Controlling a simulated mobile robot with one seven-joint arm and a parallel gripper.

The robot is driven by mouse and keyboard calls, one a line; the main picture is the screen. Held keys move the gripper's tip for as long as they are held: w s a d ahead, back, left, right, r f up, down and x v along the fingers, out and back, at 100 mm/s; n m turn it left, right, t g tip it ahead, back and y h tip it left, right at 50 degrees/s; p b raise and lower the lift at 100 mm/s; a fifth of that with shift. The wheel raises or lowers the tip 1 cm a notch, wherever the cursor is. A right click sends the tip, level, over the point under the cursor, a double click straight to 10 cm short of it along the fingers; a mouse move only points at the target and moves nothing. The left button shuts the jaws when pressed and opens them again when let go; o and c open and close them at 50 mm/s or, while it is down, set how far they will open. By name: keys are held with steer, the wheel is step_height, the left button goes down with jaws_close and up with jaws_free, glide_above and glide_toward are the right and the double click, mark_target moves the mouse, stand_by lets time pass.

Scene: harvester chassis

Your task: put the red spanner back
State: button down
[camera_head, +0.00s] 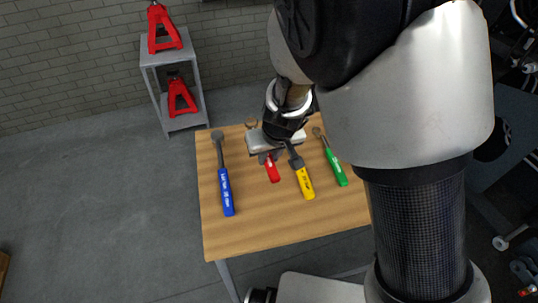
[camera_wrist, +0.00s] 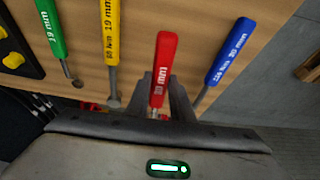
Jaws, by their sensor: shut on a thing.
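The red spanner (camera_head: 272,172) is over the wooden table between the blue and yellow spanners, its red handle toward the near side. In the wrist view its handle (camera_wrist: 164,62) rises from between my fingers. My gripper (camera_head: 267,156) is shut on the red spanner; its fingers also show in the wrist view (camera_wrist: 163,98). A ring end (camera_head: 251,123) shows beyond the gripper, while the middle of the spanner is hidden by it. I cannot tell whether the spanner touches the table.
The blue spanner (camera_head: 226,190) lies to the left, the yellow spanner (camera_head: 304,181) and green spanner (camera_head: 335,165) to the right. The table's near part (camera_head: 270,232) is bare. A grey shelf (camera_head: 165,75) with red stands is behind. A yellow-black object (camera_wrist: 14,45) shows in the wrist view.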

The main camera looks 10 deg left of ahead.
steer(key=shift+s+d+r, duration=0.1)
steer(key=shift+r, duration=0.1)
step_height(320, 180, down, 8)
steer(key=b, duration=0.7)
steer(key=c, duration=1.5)
jaws_free()
steer(key=p+v, duration=0.8)
steer(key=v, duration=0.9)
steer(key=shift+d+r+p, duration=0.1)
steer(key=shift+r+p, duration=0.1)
steer(key=shift+p, duration=0.1)
